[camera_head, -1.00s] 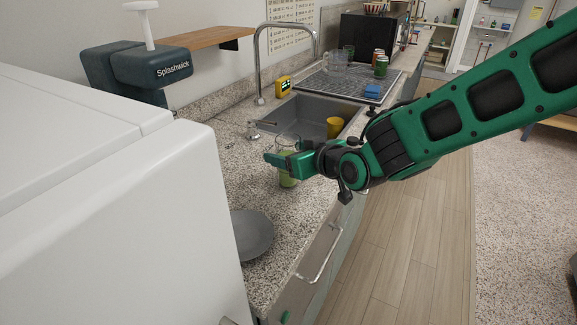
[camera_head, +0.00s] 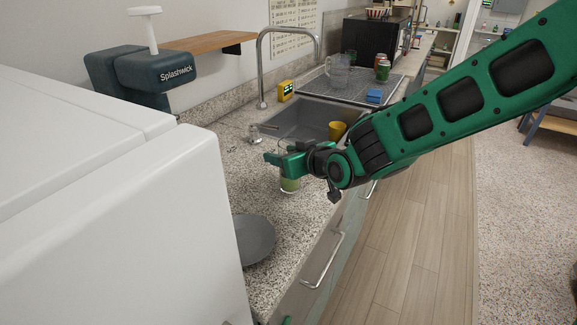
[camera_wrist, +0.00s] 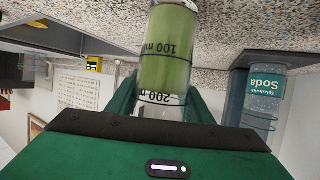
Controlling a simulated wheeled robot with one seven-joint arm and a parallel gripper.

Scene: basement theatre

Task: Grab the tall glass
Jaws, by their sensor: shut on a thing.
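The tall glass (camera_head: 289,184) stands on the speckled counter in the head view, in front of the sink, with green liquid in its lower part. In the wrist view the glass (camera_wrist: 170,50) shows upside down, with black marks reading 100 and 200 ml. My gripper (camera_head: 283,160) is shut on the glass, one finger on each side of its upper part. The wrist view also shows the gripper's fingers (camera_wrist: 162,102) around the clear part above the liquid. I cannot tell whether the glass base touches the counter.
A grey plate (camera_head: 254,240) lies on the counter near the white appliance (camera_head: 120,220). A sink (camera_head: 300,120) with a yellow cup (camera_head: 337,130) is behind my gripper. A tall faucet (camera_head: 262,70) rises at its back. A soda machine (camera_head: 150,75) stands at the left.

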